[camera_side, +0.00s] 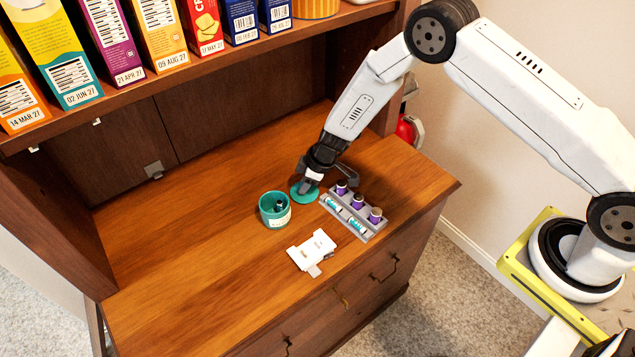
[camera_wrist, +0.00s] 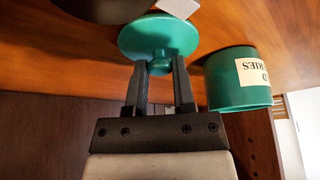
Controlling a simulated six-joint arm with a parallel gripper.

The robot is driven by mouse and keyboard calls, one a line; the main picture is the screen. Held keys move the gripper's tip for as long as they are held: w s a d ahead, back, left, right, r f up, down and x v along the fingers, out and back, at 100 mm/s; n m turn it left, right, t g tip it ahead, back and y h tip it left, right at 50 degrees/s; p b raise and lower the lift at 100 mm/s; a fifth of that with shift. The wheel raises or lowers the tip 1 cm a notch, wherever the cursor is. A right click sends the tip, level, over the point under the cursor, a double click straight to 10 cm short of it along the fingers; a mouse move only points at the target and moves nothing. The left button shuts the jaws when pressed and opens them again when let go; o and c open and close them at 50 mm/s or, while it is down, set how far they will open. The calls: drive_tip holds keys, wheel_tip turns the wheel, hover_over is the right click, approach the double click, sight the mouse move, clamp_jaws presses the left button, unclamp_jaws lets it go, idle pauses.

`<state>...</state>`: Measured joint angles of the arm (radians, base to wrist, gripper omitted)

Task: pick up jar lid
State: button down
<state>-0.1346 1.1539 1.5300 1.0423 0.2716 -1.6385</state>
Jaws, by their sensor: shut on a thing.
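The green jar lid (camera_side: 305,196) is a round disc with a knob, at the counter beside the jar. In the wrist view the lid (camera_wrist: 158,35) has its knob between my two fingers. My gripper (camera_side: 307,184) is shut on that knob; the fingers (camera_wrist: 160,75) flank it in the wrist view. I cannot tell whether the lid touches the counter or is slightly raised. The green jar (camera_side: 268,212) stands open to the left of the lid with a small dark item inside. The jar (camera_wrist: 240,85) shows its cream label in the wrist view.
A grey rack (camera_side: 366,234) with purple-capped vials and white tubes lies close to the right of the lid. A flat white carton (camera_side: 312,250) lies near the counter's front. Cereal boxes (camera_side: 155,32) line the shelf above. The counter's left part (camera_side: 170,260) is clear.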

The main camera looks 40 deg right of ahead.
drive_tip(key=shift+r, duration=0.15)
drive_tip(key=shift+r, duration=1.1)
drive_tip(key=s+d+r, duration=0.2)
drive_tip(key=s+r, duration=0.8)
drive_tip(key=s, duration=0.3)
drive_tip(key=shift+s+d+r, duration=0.25)
drive_tip(key=shift+s+r, duration=0.05)
drive_tip(key=shift+s, duration=0.1)
drive_tip(key=shift+w+a, duration=0.1)
drive_tip(key=w+a+n+g+y, duration=0.1)
drive_tip(key=w+a+n+g, duration=0.1)
drive_tip(key=w+a+n, duration=0.4)
drive_tip(key=w+a, duration=0.5)
drive_tip(key=a, duration=0.1)
drive_tip(key=shift+w+a+r+n, duration=0.15)
drive_tip(key=shift+w+r+n, duration=0.1)
drive_tip(key=shift+w+n, duration=0.1)
